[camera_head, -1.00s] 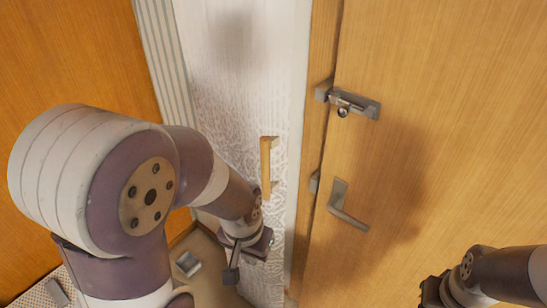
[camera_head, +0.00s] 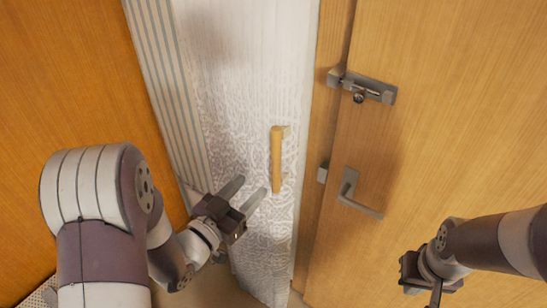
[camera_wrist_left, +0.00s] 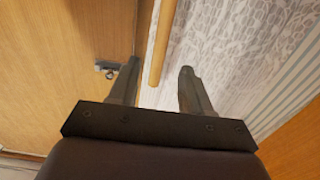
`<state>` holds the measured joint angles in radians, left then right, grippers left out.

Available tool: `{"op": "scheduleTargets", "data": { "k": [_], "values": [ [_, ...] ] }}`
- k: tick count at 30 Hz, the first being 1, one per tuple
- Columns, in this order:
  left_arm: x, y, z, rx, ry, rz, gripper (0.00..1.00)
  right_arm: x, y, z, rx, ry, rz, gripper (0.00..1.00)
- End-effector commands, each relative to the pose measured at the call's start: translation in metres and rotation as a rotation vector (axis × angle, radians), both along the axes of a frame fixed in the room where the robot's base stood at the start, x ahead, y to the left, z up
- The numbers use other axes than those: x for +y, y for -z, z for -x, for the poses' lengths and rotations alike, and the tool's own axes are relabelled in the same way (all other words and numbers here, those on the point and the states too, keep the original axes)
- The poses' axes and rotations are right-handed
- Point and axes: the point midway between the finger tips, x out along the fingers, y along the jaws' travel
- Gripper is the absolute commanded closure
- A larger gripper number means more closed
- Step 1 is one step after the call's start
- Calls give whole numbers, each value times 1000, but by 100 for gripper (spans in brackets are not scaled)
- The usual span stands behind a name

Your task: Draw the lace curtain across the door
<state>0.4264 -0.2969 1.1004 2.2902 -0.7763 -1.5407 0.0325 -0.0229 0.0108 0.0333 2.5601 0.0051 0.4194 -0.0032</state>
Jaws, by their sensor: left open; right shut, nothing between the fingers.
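The white lace curtain (camera_head: 238,90) hangs as a narrow panel left of the wooden door (camera_head: 450,130). A yellow wooden handle (camera_head: 277,160) stands upright on the curtain's right part. My left gripper (camera_head: 249,192) is open, its fingers pointing up and right, just left of and below the handle in the head view. In the left wrist view the handle (camera_wrist_left: 161,45) shows between and beyond the two fingers of my left gripper (camera_wrist_left: 158,88), and I cannot tell whether they touch it. My right gripper (camera_head: 420,285) is shut and empty, low in front of the door.
The door has a metal bolt latch (camera_head: 362,86) and a lever handle (camera_head: 356,195). A wooden door frame post (camera_head: 320,130) stands between curtain and door. A striped strip (camera_head: 165,90) and an orange wood panel (camera_head: 70,70) lie to the left.

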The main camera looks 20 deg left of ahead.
Motion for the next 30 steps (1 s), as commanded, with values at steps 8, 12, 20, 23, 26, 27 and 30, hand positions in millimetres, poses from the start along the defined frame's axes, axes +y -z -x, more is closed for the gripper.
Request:
{"op": "scheduleTargets", "data": {
  "k": [8, 12, 20, 23, 26, 27, 30],
  "values": [
    [-26, -3, -65, 3, 6, 0, 51, 0, -19, 0, 0, 0, 0, 100],
    [-34, -2, -89, 4, 2, 0, 51, 0, -24, 0, 0, 0, 0, 100],
    [-40, 0, -107, 4, -1, 1, 51, 0, -27, 0, 0, 0, 0, 100],
    [-40, 1, -107, 4, -1, 1, 51, 0, -26, 0, 0, 0, 0, 100],
    [-39, 1, -107, 4, -1, 0, 51, 0, -26, 0, 0, 0, 0, 100],
    [-39, 0, -107, 4, -1, 0, 58, 0, -26, 0, 0, 0, 0, 100],
    [-39, 0, -107, 4, -1, 0, 90, 0, -26, 0, 0, 0, 0, 100]
  ]
}}
